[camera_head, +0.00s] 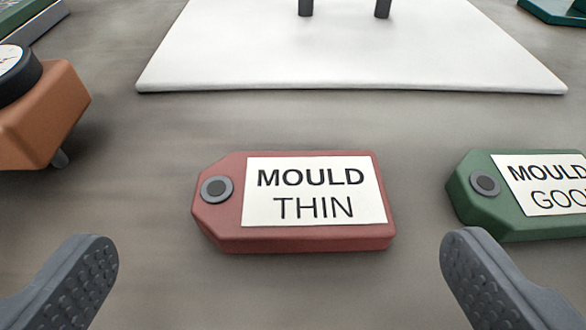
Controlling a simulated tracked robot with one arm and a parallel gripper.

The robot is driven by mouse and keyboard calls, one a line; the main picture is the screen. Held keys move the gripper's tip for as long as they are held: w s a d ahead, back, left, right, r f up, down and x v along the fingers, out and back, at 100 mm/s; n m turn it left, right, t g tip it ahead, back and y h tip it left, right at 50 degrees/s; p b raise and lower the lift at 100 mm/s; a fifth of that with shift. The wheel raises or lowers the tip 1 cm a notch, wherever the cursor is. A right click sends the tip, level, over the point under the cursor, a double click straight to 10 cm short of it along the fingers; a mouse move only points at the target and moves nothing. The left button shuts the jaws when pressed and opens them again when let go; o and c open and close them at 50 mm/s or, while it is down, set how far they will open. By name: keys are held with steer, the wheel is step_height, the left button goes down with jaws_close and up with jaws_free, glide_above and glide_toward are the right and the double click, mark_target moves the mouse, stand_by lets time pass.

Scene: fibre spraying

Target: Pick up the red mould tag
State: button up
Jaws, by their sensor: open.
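The red mould tag (230,226) lies flat on the grey surface near the middle of the view. It has a white label reading "MOULD THIN" and a grey-ringed eyelet at its left end. My gripper (278,262) is open and empty, with one dark, studded fingertip at the lower left and one at the lower right. The tag lies ahead of the fingers, between them in the picture, and no finger appears to touch it.
A green tag (486,212) reading "MOULD GOO…", cut off by the edge, lies right of the red one. A white board (350,55) with two dark posts lies behind. An orange-brown block with a dial (45,115) stands at left. Bare surface surrounds the red tag.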

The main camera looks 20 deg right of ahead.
mark_target(292, 200)
steer(key=shift+d+f+b+x, duration=0.1)
steer(key=shift+b+x, duration=0.25)
steer(key=shift+x, duration=0.95)
steer(key=shift+d+f+b+x, duration=0.1)
steer(key=shift+b+x, duration=0.2)
steer(key=shift+x, duration=1.05)
steer(key=shift+s, duration=0.2)
steer(key=c, duration=0.9)
